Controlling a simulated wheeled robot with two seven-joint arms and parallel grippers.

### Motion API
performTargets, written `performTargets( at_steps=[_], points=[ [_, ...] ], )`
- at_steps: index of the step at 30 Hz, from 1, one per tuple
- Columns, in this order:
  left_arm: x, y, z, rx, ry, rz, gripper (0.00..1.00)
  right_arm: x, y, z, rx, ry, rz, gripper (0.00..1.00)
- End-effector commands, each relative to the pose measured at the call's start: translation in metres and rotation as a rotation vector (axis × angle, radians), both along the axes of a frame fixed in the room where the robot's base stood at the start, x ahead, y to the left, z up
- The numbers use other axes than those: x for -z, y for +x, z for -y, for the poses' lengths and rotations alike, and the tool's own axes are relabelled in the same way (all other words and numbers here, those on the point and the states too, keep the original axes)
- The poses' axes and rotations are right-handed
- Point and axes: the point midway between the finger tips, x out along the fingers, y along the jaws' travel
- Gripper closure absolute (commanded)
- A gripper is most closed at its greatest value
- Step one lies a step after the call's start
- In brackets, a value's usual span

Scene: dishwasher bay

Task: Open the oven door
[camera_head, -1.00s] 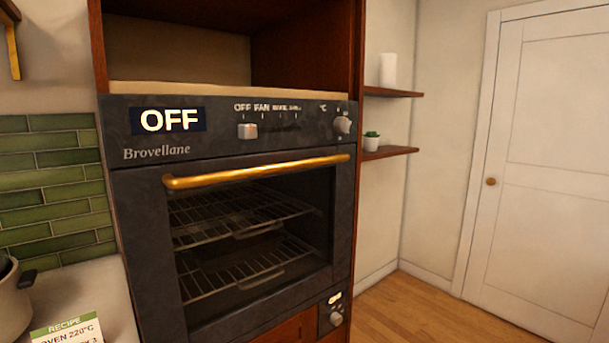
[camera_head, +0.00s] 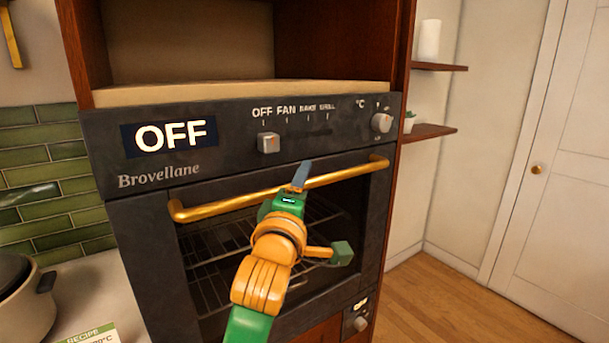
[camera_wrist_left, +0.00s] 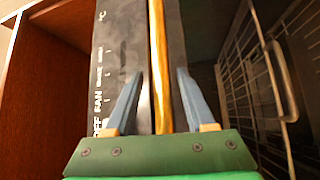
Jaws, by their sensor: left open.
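The dark oven (camera_head: 150,181) has a shut door with a glass window (camera_head: 215,247) and a horizontal brass handle (camera_head: 230,204) along its top. My left gripper (camera_head: 299,175) is at the right half of the handle, with a blue finger overlapping the bar. In the left wrist view, the open fingers (camera_wrist_left: 158,90) lie on either side of the handle (camera_wrist_left: 158,40), with a gap on each side. Nothing is gripped. The far finger is mostly hidden in the head view. My right gripper is out of view.
The control panel has an OFF display (camera_head: 170,135), a selector knob (camera_head: 268,142) and a round knob (camera_head: 381,122) just above the handle. A pot (camera_head: 28,305) stands on the counter at left. Open floor (camera_head: 430,300) lies to the right.

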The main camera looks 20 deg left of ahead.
Motion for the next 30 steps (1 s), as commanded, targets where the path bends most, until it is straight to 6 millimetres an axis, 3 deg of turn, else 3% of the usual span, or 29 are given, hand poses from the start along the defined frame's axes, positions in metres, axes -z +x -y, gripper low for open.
performTargets(
  at_steps=[6,12,30],
  points=[
    [0.001,0.0013,0.0,0.001,0.001,0.0,0.45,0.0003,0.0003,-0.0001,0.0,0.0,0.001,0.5],
    [0.0011,0.0011,0.0,0.001,0.001,-0.001,0.99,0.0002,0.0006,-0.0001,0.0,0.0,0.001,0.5],
    [0.0017,0.0012,0.0001,0.0,0.002,-0.003,1.0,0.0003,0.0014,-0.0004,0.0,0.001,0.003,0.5]
  ],
)
